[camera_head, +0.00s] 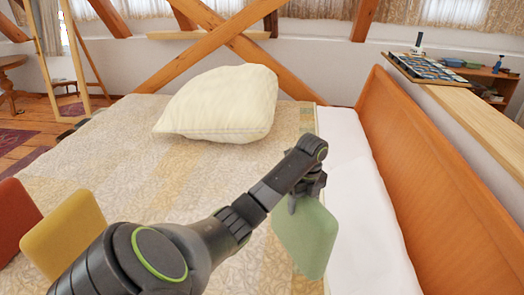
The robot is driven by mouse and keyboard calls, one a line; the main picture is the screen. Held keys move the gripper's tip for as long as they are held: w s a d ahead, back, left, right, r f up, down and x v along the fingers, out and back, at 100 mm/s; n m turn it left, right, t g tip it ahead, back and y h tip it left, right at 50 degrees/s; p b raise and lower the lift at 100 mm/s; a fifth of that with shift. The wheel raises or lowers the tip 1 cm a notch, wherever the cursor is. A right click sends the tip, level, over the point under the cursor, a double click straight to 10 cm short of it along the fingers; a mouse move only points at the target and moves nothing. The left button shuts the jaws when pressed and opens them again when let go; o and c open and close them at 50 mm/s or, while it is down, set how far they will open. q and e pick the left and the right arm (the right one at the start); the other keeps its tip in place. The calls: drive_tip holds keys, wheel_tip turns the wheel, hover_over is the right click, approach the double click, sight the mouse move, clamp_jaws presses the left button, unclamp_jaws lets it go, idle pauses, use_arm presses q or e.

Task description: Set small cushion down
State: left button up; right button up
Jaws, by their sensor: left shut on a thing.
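A small green cushion (306,238) hangs from my left gripper (298,200), which is shut on its top edge. The cushion is upright, over the right part of the patterned bedspread (190,170) and near the white sheet strip (350,170). I cannot tell whether its lower edge touches the bed. A yellow small cushion (66,230) and a red one (18,215) stand at the left, partly cut off or behind my arm. My right gripper is not in view.
A large cream pillow (222,103) lies at the far part of the bed. A wooden headboard (430,170) rises along the right, with a ledge (465,105) behind it. Crossed timber beams (215,40) stand beyond. The bedspread's middle is clear.

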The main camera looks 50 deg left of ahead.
use_arm(q)
drive_tip(key=w+a+r+n+b, duration=0.2)
drive_tip(key=a+n+b, duration=0.4)
drive_tip(key=a+n, duration=0.65)
wheel_tip(320, 180, down, 10)
drive_tip(key=d+n+p, duration=0.1)
drive_tip(key=d+n, duration=0.1)
drive_tip(key=n, duration=0.1)
drive_tip(key=shift+w+d+r, duration=0.2)
drive_tip(key=shift+w+r, duration=0.05)
drive_tip(key=o, duration=1.7)
drive_tip(key=shift+s+f, duration=0.1)
drive_tip(key=shift+f, duration=0.05)
drive_tip(key=shift+c, duration=0.2)
